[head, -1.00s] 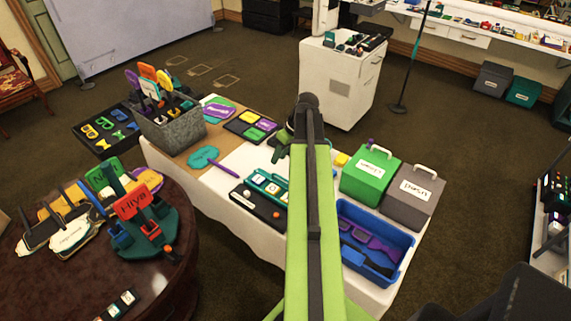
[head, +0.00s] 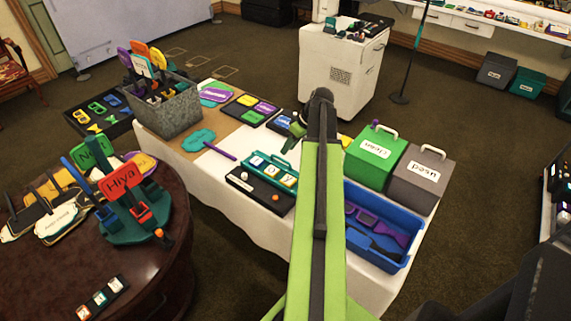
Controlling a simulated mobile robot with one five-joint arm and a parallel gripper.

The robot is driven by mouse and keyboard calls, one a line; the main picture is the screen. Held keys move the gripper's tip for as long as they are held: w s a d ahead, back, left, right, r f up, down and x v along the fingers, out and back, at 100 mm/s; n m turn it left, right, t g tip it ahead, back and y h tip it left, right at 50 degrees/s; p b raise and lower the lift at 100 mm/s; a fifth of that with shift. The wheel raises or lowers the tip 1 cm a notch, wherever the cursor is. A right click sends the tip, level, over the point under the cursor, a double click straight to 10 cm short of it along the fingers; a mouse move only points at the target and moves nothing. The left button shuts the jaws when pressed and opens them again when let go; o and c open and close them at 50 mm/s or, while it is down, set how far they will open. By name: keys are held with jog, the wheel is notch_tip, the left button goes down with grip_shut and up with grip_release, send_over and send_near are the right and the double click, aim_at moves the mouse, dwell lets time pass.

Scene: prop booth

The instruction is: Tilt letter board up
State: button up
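A letter board (head: 272,170) with a teal face and several white letter tiles lies on the white-covered table, left of my arm. A dark base with a white knob and an orange knob runs along its near side. The board looks low and nearly flat; its exact tilt is hard to tell. My gripper (head: 293,132) shows as green parts beyond the board's far edge, at the end of my green arm. The arm hides part of it, and I cannot see whether its fingers are open. No contact with the board is visible.
Right of my arm stand a green box (head: 376,153), a grey box (head: 421,178) and a blue tray (head: 397,256) of purple and dark props. A teal paddle (head: 198,140) and a grey prop crate (head: 172,118) are to the left.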

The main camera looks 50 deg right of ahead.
jog(key=b+x, duration=0.3)
jog(key=x, duration=0.2)
jog(key=shift+f, duration=0.15)
jog(key=shift+c, duration=0.2)
grip_shut()
dwell(0.9)
